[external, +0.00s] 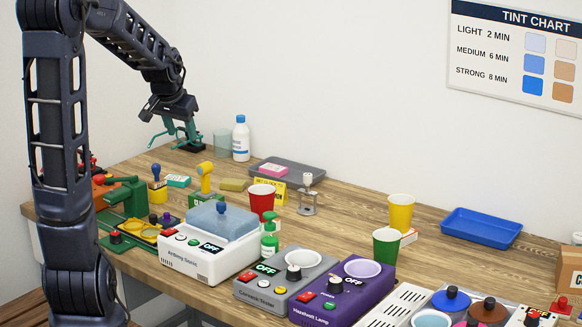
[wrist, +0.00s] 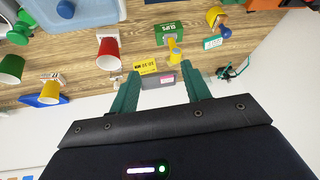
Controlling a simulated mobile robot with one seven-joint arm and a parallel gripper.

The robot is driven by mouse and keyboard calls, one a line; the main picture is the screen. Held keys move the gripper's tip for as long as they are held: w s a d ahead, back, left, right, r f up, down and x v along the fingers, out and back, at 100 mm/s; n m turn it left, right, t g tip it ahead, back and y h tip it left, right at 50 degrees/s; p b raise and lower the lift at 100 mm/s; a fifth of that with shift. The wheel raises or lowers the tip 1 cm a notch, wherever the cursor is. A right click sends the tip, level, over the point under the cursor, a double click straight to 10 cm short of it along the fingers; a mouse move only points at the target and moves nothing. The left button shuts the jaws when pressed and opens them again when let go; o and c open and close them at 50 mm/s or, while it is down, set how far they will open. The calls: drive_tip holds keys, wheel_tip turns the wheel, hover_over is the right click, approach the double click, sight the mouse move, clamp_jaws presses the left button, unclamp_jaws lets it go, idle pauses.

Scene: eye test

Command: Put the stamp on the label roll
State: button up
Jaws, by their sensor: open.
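A stamp with a dark blue knob (external: 157,172) stands upright at the table's left, by a yellow round piece (external: 158,194) that may be the label roll. I cannot tell whether the stamp rests on it or stands beside it. In the wrist view the blue knob (wrist: 225,24) and yellow piece (wrist: 214,15) show at the top right, partly overlapping. My gripper (external: 180,130) is above the table's back left, apart from both. In the wrist view my gripper (wrist: 162,82) is open, with teal fingers spread and nothing held between them.
A yellow upright object (external: 205,176) stands right of the stamp, near a teal box (external: 178,181). A red cup (external: 262,199), a grey tray (external: 313,172) and a white bottle (external: 240,140) stand nearby. Machines crowd the front. Bare wood lies right of the tray.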

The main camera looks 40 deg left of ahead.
drive_tip(key=s+d+r+m, duration=0.1)
drive_tip(key=s+d+r, duration=0.1)
drive_tip(key=s+d, duration=0.4)
drive_tip(key=s+d+r, duration=0.3)
drive_tip(key=s+d, duration=0.2)
drive_tip(key=d, duration=0.2)
drive_tip(key=s+d+h, duration=0.1)
drive_tip(key=s+d, duration=0.2)
drive_tip(key=s, duration=0.4)
drive_tip(key=s+d+m+h, duration=0.1)
drive_tip(key=s+d, duration=0.2)
drive_tip(key=s, duration=0.5)
drive_tip(key=shift+f, duration=0.45)
